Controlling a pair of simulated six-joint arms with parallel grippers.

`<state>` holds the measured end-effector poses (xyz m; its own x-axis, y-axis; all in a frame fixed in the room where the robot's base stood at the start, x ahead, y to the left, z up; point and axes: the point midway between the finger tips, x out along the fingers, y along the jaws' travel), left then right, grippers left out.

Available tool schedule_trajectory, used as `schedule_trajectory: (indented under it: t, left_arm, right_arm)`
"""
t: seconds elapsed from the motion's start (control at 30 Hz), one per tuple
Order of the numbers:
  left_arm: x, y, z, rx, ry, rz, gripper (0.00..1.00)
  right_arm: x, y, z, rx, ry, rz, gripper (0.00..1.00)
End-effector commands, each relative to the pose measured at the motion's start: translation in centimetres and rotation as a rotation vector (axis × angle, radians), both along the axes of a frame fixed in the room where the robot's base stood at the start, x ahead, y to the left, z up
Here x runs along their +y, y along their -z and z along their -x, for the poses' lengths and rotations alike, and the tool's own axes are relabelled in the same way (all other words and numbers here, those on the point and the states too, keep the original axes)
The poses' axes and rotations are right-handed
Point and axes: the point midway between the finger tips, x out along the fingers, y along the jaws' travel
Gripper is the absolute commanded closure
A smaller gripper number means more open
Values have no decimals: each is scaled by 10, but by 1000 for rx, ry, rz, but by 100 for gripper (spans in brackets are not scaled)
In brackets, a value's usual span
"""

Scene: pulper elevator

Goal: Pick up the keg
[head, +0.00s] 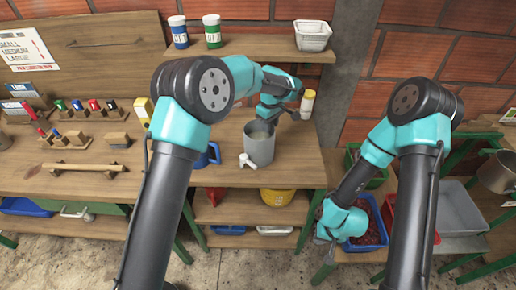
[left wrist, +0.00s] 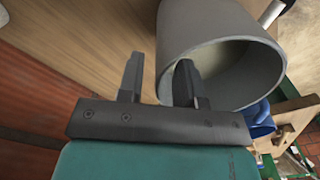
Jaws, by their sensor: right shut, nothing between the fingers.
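The keg (head: 259,148) is a grey, open-topped cylinder with a white spigot low on its left side. It stands upright on the wooden bench. In the left wrist view its wide mouth (left wrist: 225,50) faces the camera. My left gripper (left wrist: 158,60) is open at the keg's rim. One finger shows against the keg's opening and the other outside its wall, with the rim between them in the picture. I cannot tell whether either finger touches. My right gripper (head: 322,237) is shut and empty, low at the right.
A blue jug (head: 205,156) stands close left of the keg. A yellow-capped bottle (head: 307,103) stands behind to the right. A shelf (head: 262,48) with cups and a white tub (head: 312,36) hangs above. A blue bin (head: 369,243) of red contents lies beside my right gripper.

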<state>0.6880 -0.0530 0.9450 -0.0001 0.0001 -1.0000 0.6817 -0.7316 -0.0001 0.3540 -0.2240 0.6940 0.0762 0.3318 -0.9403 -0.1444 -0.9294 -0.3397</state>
Motion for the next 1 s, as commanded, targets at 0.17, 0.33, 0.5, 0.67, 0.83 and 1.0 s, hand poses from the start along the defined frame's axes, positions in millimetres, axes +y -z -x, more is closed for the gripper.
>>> schedule_trajectory:
  t: [0.17, 0.33, 0.5, 0.67, 0.83, 1.0]
  left_arm:
    - [0, 25, 0, 1, 0, -1, 67]
    - [0, 32, 0, 0, 0, 0, 67]
    - [0, 32, 0, 0, 0, 0, 67]
    - [0, 31, 0, 0, 0, 0, 67]
    - [0, 31, 0, 0, 0, 0, 76]
    - [0, 31, 0, 0, 0, 0, 92]
  right_arm:
    - [0, 0, 0, 0, 0, 0, 100]
    - [0, 0, 0, 0, 0, 0, 100]
    - [0, 0, 0, 0, 0, 0, 100]
    - [0, 0, 0, 0, 0, 0, 100]
    - [0, 0, 0, 0, 0, 0, 100]
    - [0, 0, 0, 0, 0, 0, 100]
